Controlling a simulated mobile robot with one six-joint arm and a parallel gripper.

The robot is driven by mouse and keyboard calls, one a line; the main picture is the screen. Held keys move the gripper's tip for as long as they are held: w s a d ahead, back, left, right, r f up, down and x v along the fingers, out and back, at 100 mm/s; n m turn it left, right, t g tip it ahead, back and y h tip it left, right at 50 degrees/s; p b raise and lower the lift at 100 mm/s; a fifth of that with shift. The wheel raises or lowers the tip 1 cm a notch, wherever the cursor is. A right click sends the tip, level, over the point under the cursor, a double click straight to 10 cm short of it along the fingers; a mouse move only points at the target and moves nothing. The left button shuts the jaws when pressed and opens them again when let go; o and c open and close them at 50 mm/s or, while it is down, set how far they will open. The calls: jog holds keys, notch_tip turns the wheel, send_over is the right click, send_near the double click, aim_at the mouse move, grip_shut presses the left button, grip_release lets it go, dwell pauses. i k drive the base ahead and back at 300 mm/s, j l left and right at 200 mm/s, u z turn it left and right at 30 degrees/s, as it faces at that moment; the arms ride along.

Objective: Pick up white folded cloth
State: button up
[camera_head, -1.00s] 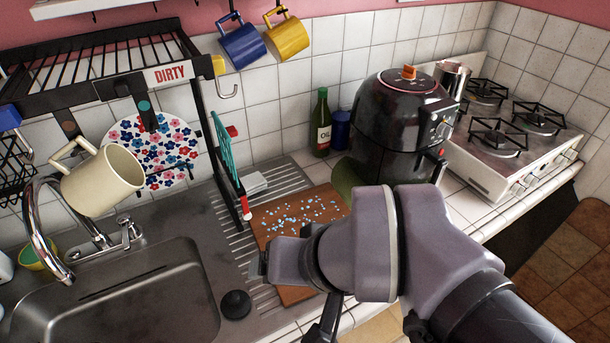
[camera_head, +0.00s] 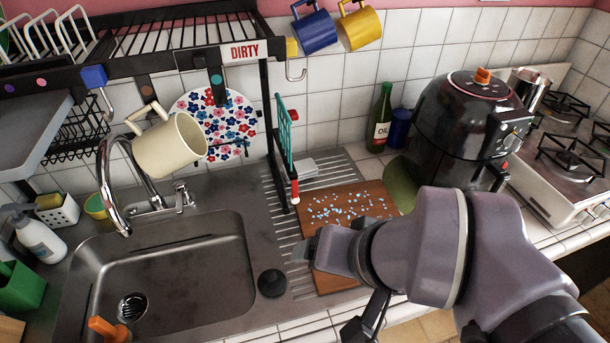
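A small white folded thing (camera_head: 308,167), which looks like the folded cloth, lies flat on the ribbed drainboard (camera_head: 339,169) behind the cutting board. The rack's post and a teal utensil stand just left of it. My gripper (camera_head: 303,251) is at the left end of my wrist, in front of the cloth and over the left edge of the cutting board, apart from the cloth. My arm hides most of the gripper, so I cannot see whether its fingers are open.
The cutting board (camera_head: 340,198) carries several light blue bits. A black rack (camera_head: 270,130) with hanging mugs stands left of the cloth. A teal utensil (camera_head: 285,140) hangs there. A green oil bottle (camera_head: 380,120) and black air fryer (camera_head: 465,130) stand right. The sink (camera_head: 170,270) is left.

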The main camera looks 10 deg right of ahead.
aim_at(306, 169)
jog(key=k+l, duration=0.1)
jog(key=l, duration=0.25)
jog(key=k+l+u, duration=0.1)
jog(key=l, duration=0.25)
jog(key=k+l, duration=0.1)
jog(key=l, duration=0.25)
jog(key=k+l+u, duration=0.1)
jog(key=l, duration=0.25)
jog(key=i, duration=0.5)
